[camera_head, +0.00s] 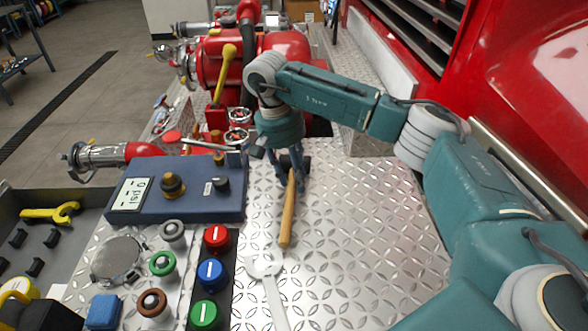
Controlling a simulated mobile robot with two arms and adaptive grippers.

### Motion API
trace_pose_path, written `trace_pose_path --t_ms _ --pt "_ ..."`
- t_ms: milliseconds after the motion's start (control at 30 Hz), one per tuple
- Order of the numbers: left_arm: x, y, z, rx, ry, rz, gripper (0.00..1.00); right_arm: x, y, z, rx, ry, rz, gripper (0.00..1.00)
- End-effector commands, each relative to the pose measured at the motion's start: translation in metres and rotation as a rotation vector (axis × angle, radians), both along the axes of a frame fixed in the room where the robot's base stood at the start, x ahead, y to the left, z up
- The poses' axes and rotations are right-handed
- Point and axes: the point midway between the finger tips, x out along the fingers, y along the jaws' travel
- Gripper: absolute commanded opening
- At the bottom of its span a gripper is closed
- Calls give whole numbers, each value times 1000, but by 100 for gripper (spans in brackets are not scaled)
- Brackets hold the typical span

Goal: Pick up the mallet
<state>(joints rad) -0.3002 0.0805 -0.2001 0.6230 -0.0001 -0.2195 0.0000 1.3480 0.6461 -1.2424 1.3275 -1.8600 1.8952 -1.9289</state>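The mallet (287,218) lies on the diamond-plate deck, its tan wooden handle pointing toward the bottom of the picture. Its head end is mostly hidden by my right gripper; a dark part shows beside the fingers. My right gripper (290,181) points down at the upper end of the handle, with its fingers around or just above it. I cannot tell whether they touch or grip it. My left gripper is not in view.
A blue control box (150,207) with knobs stands left of the mallet. A strip of red, blue and green buttons (211,274) and a silver wrench (270,290) lie nearer. Red pump piping (290,45) rises behind. The deck right of the mallet is clear.

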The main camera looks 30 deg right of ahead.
Motion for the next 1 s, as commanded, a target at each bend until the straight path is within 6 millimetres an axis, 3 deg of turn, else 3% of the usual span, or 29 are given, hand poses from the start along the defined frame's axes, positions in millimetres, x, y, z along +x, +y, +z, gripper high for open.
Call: trace_pose_path --t_ms 233,433,833,1000 --pt "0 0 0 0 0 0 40 0 0 -3 1 0 1 36" --pt "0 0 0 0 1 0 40 0 0 -3 1 0 1 0" --pt "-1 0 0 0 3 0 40 1 0 0 1 -4 1 0" --pt "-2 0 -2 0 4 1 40 2 0 11 1 -7 0 0"
